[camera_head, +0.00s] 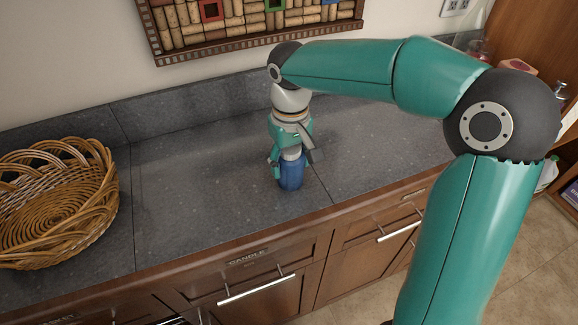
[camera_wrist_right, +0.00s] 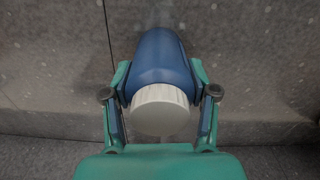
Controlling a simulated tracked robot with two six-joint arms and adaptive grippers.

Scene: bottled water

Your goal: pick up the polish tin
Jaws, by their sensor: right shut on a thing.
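The polish tin (camera_head: 291,177) is a blue container with a white cap, upright on the grey counter (camera_head: 215,190) near its front edge. It also shows in the right wrist view (camera_wrist_right: 160,62), with its round white cap (camera_wrist_right: 160,110) toward the camera. My right gripper (camera_head: 293,160) comes down from above, with its fingers on either side of the upper part of the tin. In the right wrist view the green fingers press against both sides of the blue body just beyond the cap. I cannot tell whether the tin's base touches the counter. My left gripper is not in view.
A wicker basket (camera_head: 60,205) stands on the counter at the left. A cork-filled frame (camera_head: 250,15) hangs on the wall behind. Wooden drawers (camera_head: 265,272) with metal handles lie below the counter edge. The counter between basket and tin is clear.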

